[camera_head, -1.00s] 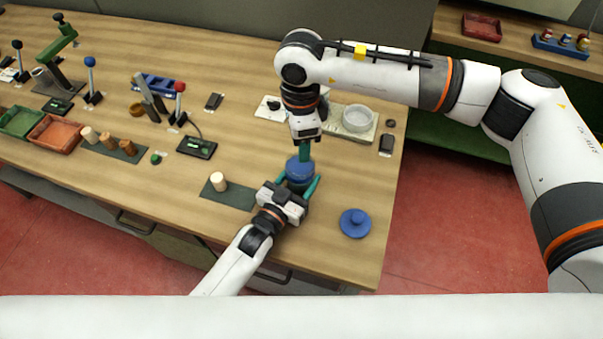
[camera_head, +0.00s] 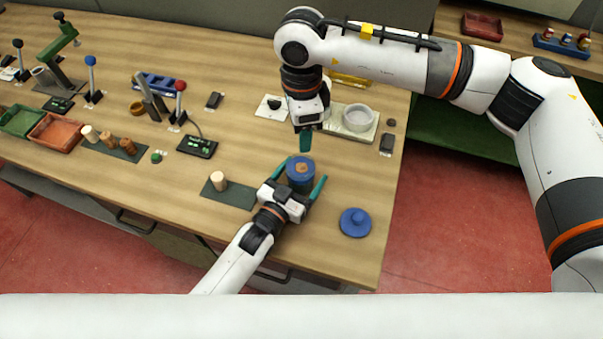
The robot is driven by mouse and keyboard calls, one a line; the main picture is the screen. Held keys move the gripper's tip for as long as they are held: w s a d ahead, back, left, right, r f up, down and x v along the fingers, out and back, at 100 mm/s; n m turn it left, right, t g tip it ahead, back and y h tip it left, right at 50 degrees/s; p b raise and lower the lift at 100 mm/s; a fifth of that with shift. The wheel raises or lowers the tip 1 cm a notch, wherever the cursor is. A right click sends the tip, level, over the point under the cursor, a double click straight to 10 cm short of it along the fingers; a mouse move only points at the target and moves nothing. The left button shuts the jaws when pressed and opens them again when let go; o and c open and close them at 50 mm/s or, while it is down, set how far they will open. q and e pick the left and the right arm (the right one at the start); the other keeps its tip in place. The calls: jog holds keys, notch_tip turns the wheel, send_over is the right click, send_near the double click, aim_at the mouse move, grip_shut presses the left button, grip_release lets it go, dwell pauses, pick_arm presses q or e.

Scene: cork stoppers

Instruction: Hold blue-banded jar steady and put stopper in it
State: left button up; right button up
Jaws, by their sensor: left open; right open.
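The blue-banded jar (camera_head: 299,182) stands on the table in the head view. A brown cork stopper (camera_head: 301,168) sits in its mouth; how deep it goes I cannot tell. My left gripper (camera_head: 302,178) is open, with one teal finger on each side of the jar and visible gaps beside it. My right gripper (camera_head: 305,142) is open and empty just above and behind the jar, pointing down, apart from the stopper.
A pale stopper (camera_head: 219,181) stands on a dark mat (camera_head: 236,197) left of the jar. A blue knobbed lid (camera_head: 355,222) lies to the right. A white dish (camera_head: 358,118) on a board is behind. Several stoppers stand on another mat (camera_head: 127,150) at left.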

pick_arm(q)
jog(key=v, duration=1.2)
jog(key=shift+s, duration=0.1)
